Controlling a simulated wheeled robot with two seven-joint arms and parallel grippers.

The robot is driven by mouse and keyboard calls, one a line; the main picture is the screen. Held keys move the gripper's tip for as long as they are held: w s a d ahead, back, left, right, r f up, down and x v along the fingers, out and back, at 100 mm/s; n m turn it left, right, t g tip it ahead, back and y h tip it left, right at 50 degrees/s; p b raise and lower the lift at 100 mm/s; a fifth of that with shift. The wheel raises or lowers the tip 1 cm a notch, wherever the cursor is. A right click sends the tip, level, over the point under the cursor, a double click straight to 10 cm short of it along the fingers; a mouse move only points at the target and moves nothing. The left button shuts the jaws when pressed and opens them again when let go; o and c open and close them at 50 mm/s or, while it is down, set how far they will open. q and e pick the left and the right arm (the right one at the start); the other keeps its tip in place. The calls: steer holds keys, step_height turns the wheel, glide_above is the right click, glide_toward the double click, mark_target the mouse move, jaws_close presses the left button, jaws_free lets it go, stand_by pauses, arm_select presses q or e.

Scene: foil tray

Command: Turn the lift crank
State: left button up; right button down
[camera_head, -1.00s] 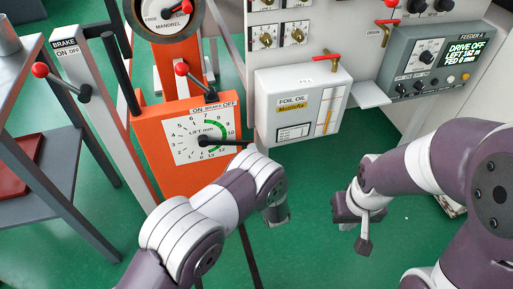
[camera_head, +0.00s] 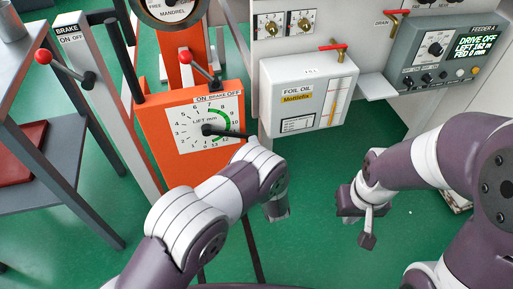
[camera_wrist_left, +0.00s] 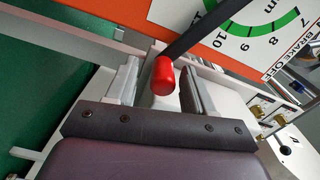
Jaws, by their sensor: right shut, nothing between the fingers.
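The lift crank is a black arm (camera_head: 226,133) on the hub of the round-scaled dial on the orange panel (camera_head: 172,158). It points right and slightly down, and its outer end is hidden behind my left wrist in the head view. In the left wrist view its red knob (camera_wrist_left: 163,76) sits between the fingers of my left gripper (camera_wrist_left: 160,88), with narrow gaps at the sides; the fingers look open around it. My right gripper (camera_head: 366,222) is shut and empty, hanging low over the green floor, apart from the panel.
A brake lever with a red knob (camera_head: 42,57) is on the left post, and another red-knobbed lever (camera_head: 185,57) tops the orange panel. A white foil oil box (camera_head: 308,92) stands right of it. The feeder console (camera_head: 440,55) is at the upper right. Green floor is clear below.

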arm_select(q)
steer(key=shift+r, duration=0.1)
steer(key=p+v, duration=0.3)
steer(key=v, duration=0.9)
steer(key=shift+s, duration=0.3)
